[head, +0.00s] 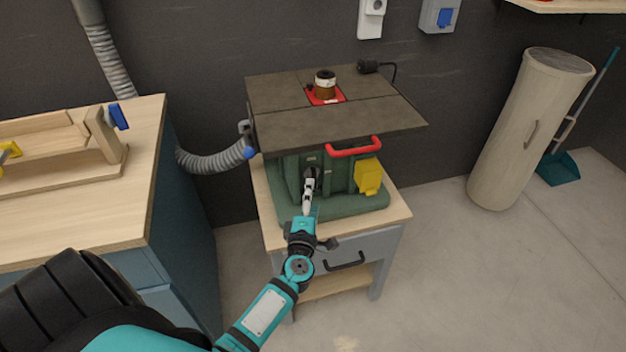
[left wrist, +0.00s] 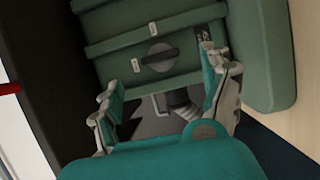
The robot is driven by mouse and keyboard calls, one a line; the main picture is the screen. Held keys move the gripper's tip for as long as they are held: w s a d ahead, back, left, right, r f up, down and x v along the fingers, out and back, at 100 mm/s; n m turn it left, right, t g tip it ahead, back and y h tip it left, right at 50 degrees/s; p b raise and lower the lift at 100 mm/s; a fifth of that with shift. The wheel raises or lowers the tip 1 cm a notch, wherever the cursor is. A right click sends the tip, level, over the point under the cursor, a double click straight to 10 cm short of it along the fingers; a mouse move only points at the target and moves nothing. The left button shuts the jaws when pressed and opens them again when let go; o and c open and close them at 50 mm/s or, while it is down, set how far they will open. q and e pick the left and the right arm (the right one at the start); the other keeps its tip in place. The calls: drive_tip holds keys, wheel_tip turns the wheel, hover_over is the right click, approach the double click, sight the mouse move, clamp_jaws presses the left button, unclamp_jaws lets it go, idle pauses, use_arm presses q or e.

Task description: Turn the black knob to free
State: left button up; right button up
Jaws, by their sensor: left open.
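The black knob (left wrist: 160,57) is a round dial with a raised bar, on the green front of the router table's machine body (head: 340,182). In the left wrist view, the bar lies nearly crosswise, its left end near a small white label (left wrist: 135,65). Another white label (left wrist: 152,28) sits above the knob; the label text is too small to read. My left gripper (left wrist: 163,85) is open, with its fingers apart on either side below the knob and nothing between them. In the head view my left gripper (head: 308,188) is in front of the green body and partly hides the knob area.
A red handle (head: 354,147) and a yellow box (head: 368,177) are right of the gripper. The dark tabletop (head: 340,128) overhangs above. A grey hose (head: 212,160) and wooden workbench (head: 80,215) stand to the left.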

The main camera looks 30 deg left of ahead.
sight(313, 176)
use_arm(q)
drive_tip(key=x, duration=0.7)
use_arm(e)
drive_tip(key=shift+w+d+f, duration=0.25)
drive_tip(key=shift+d, duration=0.15)
